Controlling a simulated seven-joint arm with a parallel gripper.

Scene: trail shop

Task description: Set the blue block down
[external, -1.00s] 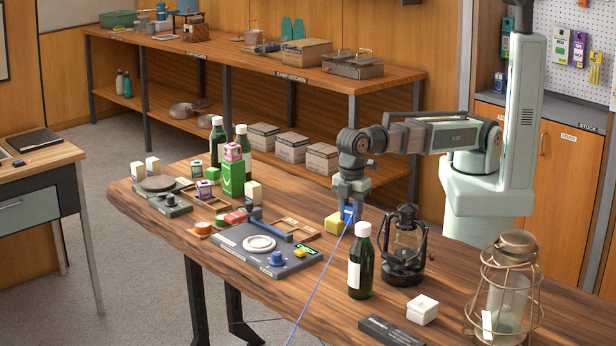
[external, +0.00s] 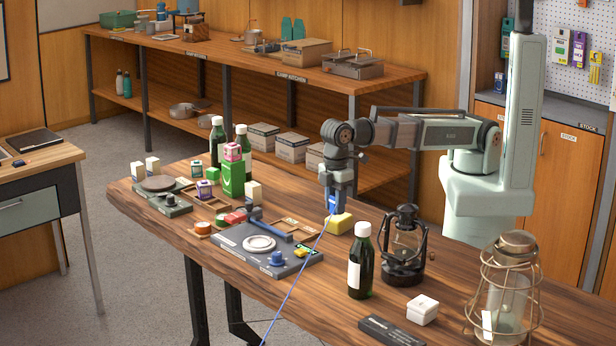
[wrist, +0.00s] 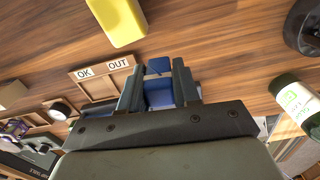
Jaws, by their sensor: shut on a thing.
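In the wrist view my gripper's fingers (wrist: 158,88) stand on either side of the blue block, whose lower part is hidden by the gripper body. A wooden tray with OK and OUT labels (wrist: 102,70) lies to the left of the fingers in the wrist view. The yellow block also shows at the top of the wrist view (wrist: 118,20).
A green bottle (external: 361,262) and a black lantern (external: 404,245) stand right of my gripper. A grey panel (external: 240,262) with a white ring lies to the left. A thin blue line (external: 297,281) runs from near my gripper to the lower left.

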